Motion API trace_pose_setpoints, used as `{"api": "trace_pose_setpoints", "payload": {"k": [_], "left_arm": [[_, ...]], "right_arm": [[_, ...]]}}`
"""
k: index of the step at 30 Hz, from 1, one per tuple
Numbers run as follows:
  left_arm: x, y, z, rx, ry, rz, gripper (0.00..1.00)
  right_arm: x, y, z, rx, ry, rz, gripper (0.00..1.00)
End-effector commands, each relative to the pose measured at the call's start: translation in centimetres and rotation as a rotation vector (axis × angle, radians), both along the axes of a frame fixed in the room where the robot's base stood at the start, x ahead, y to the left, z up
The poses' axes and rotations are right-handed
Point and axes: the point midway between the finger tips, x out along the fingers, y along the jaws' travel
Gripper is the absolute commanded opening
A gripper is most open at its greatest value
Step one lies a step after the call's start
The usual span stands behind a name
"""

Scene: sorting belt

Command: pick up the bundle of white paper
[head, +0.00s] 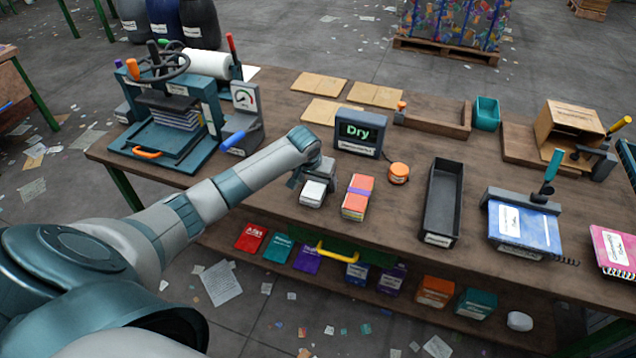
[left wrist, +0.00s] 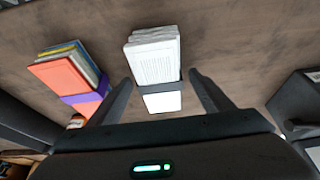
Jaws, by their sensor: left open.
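The bundle of white paper (head: 313,193) lies on the wooden table (head: 275,110), below my left gripper (head: 318,175) in the head view. In the left wrist view the bundle (left wrist: 155,58) is a stack of printed white sheets with a dark band around it. My left gripper (left wrist: 158,95) is open, with one finger on each side of the bundle's near part in that view. My right gripper is not in view.
A bundle with an orange top and purple band (head: 357,197) lies close to the right. A "Dry" display box (head: 360,134) stands behind, with an orange button (head: 398,172) beside it. A long black tray (head: 442,200) is further right. A press (head: 170,115) stands at the left.

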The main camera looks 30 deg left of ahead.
Motion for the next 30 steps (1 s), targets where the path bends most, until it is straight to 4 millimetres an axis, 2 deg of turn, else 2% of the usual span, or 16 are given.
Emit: {"api": "trace_pose_setpoints", "payload": {"k": [6, 19, 20, 26, 30], "left_arm": [[0.41, 0.09, -0.99, 0.000, -0.001, 0.000, 0.73], [0.39, 0.11, -1.02, 0.001, -0.001, -0.001, 0.73], [0.39, 0.11, -1.02, 0.001, -0.001, -0.001, 0.69], [0.38, 0.12, -1.03, 0.001, -0.001, -0.001, 0.21], [0.43, 0.13, -0.94, 0.000, -0.002, 0.000, 0.21]], "right_arm": [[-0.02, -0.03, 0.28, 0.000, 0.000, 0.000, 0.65], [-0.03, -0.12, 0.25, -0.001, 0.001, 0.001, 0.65], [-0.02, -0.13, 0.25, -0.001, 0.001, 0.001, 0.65], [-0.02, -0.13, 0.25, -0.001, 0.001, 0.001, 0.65], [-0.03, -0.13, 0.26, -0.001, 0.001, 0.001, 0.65]]}}
